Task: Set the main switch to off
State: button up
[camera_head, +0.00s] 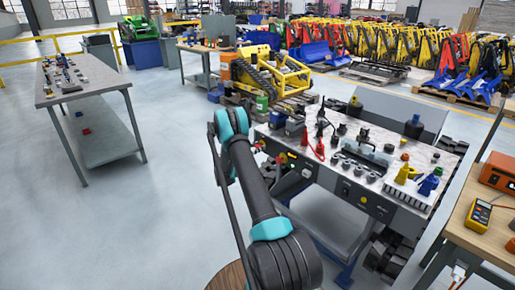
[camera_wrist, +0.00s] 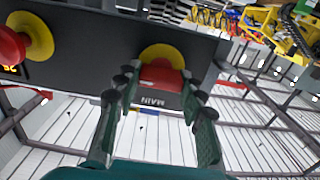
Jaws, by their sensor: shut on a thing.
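The main switch is a red handle (camera_wrist: 160,76) on a yellow round plate (camera_wrist: 162,52), set in the dark front panel of the workbench. The label MAIN (camera_wrist: 152,102) reads upside down beside it in the wrist view. My gripper (camera_wrist: 157,82) has its two dark fingers on either side of the red handle, shut on it. The fingertips partly cover the handle, and I cannot tell its exact angle.
A red mushroom button (camera_wrist: 10,47) on a yellow base sits on the same panel, near a lit display (camera_wrist: 10,69). The bench top (camera_head: 337,166) carries several tools and parts. Another workbench (camera_head: 95,78) stands at left, with open floor between.

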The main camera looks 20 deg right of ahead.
jog(key=shift+n, duration=0.3)
jog(key=n, duration=0.8)
jog(key=shift+w+a, duration=0.1)
jog(key=shift+w, duration=0.05)
jog(key=n, duration=0.4)
jog(key=shift+f+n, duration=0.15)
jog(key=shift+n, duration=0.15)
jog(key=shift+f+n, duration=0.1)
jog(key=shift+n, duration=2.1)
jog(key=o, duration=1.2)
jog(key=shift+c, duration=0.2)
